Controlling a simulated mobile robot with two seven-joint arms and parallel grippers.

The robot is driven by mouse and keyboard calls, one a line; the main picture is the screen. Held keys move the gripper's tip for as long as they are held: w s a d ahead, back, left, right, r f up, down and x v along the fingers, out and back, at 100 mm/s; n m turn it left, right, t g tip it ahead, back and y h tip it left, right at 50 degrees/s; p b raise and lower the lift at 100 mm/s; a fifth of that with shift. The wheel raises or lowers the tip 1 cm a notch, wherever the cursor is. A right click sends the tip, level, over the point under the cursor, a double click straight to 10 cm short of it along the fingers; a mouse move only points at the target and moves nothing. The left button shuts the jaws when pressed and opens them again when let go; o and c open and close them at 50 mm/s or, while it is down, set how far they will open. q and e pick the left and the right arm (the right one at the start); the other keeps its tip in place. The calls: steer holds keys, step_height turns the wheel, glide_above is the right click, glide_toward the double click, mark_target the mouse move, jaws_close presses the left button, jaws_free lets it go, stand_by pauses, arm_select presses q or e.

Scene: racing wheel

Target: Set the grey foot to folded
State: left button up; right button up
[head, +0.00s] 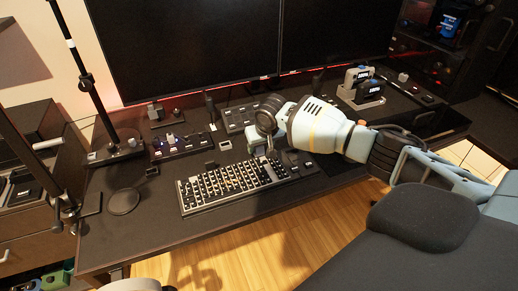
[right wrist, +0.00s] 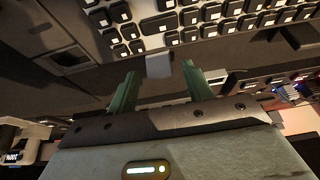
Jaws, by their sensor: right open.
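The keyboard (head: 232,187) lies on the dark desk, and its back edge also shows at the top of the right wrist view (right wrist: 170,40). A small grey foot (right wrist: 159,65) stands out from that back edge in the right wrist view; I cannot make it out in the head view. My right gripper (head: 262,152) is at the keyboard's back edge. In the right wrist view its two green fingers are apart, with the grey foot just ahead of the gap between them. Nothing is held.
Two monitors (head: 190,45) stand at the back. A button box (head: 181,146) and another control panel (head: 238,118) lie behind the keyboard. A round dark pad (head: 124,201) is at the left. A chair (head: 425,215) fills the front right.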

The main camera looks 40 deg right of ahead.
arm_select(q)
steer(key=shift+w+f, duration=0.1)
steer(key=shift+w, duration=0.3)
arm_select(e)
steer(key=shift+x, duration=0.8)
steer(key=shift+c, duration=0.4)
steer(key=c, duration=0.9)
steer(key=shift+s+r+t+p, duration=0.2)
steer(key=shift+t+p, duration=0.3)
steer(key=shift+p, duration=0.3)
steer(key=shift+f+t+p, duration=0.15)
steer(key=shift+t+p, duration=0.15)
steer(key=shift+p, duration=0.1)
arm_select(q)
steer(key=r, duration=0.2)
steer(key=shift+w+r, duration=0.25)
steer(key=shift+r, duration=0.1)
arm_select(e)
steer(key=shift+s+f, duration=0.1)
steer(key=o, duration=1)
arm_select(q)
steer(key=shift+w, duration=0.15)
steer(key=shift+w+t, duration=0.15)
steer(key=shift+t, duration=0.15)
